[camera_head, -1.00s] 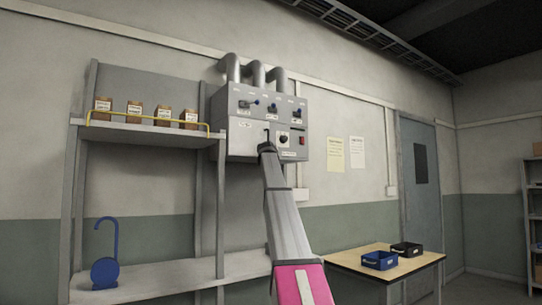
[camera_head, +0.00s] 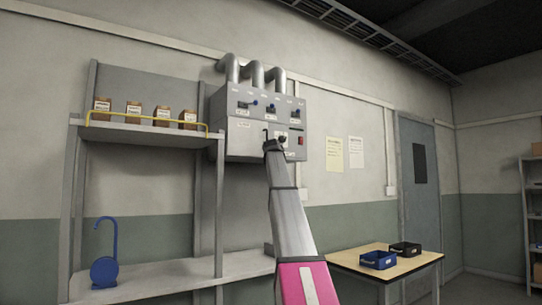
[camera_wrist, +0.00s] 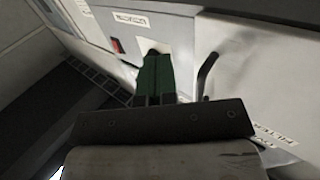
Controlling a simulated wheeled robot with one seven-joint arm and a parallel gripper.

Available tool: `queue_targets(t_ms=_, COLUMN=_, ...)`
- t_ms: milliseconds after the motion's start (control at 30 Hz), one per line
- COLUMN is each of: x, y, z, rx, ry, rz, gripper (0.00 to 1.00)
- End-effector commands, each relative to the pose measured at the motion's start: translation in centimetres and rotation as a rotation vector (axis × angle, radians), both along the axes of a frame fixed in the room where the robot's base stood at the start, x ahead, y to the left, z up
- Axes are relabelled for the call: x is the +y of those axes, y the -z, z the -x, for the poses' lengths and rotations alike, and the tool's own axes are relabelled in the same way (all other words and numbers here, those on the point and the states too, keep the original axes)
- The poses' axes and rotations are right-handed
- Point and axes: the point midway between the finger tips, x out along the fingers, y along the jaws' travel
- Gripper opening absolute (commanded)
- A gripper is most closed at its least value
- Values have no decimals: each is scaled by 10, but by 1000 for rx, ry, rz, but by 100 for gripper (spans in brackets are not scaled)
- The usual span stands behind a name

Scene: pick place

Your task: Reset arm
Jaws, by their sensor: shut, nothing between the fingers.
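My gripper (camera_head: 273,146) is at the front of the grey control box (camera_head: 238,106) on the wall, over the lower part of its face. In the wrist view my gripper (camera_wrist: 156,58) shows as dark green fingers, closed together with nothing between them. The fingertips are close to a pale panel area on the box; whether they touch it I cannot tell. A bent dark handle (camera_wrist: 207,72) stands just right of the fingers, apart from them. A red switch (camera_head: 301,141) is on the box's lower right, and it also shows in the wrist view (camera_wrist: 116,46).
A shelf (camera_head: 150,130) with several small brown boxes (camera_head: 133,108) stands at left. A blue hooked object (camera_head: 104,270) is on its lower board. A wooden table (camera_head: 420,262) with a blue bin (camera_head: 378,260) and a black bin (camera_head: 405,249) is at right.

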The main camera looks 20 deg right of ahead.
Motion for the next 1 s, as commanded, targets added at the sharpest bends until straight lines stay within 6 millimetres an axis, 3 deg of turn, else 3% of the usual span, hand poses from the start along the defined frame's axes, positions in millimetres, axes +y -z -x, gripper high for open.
queue_targets(t_ms=100, x=-7, y=2, z=30, rx=0, ry=2, rz=0, gripper=0)
queue_targets(t_ms=300, x=-14, y=2, z=61, rx=1, ry=2, rz=0, gripper=0)
queue_targets(t_ms=500, x=-19, y=1, z=75, rx=1, ry=1, rz=1, gripper=0)
queue_targets(t_ms=733, x=-19, y=4, z=76, rx=6, ry=0, rz=-1, gripper=0)
queue_targets(t_ms=867, x=-13, y=38, z=71, rx=44, ry=-7, rz=-14, gripper=0)
queue_targets(t_ms=1000, x=1, y=114, z=62, rx=133, ry=-26, rz=-43, gripper=0)
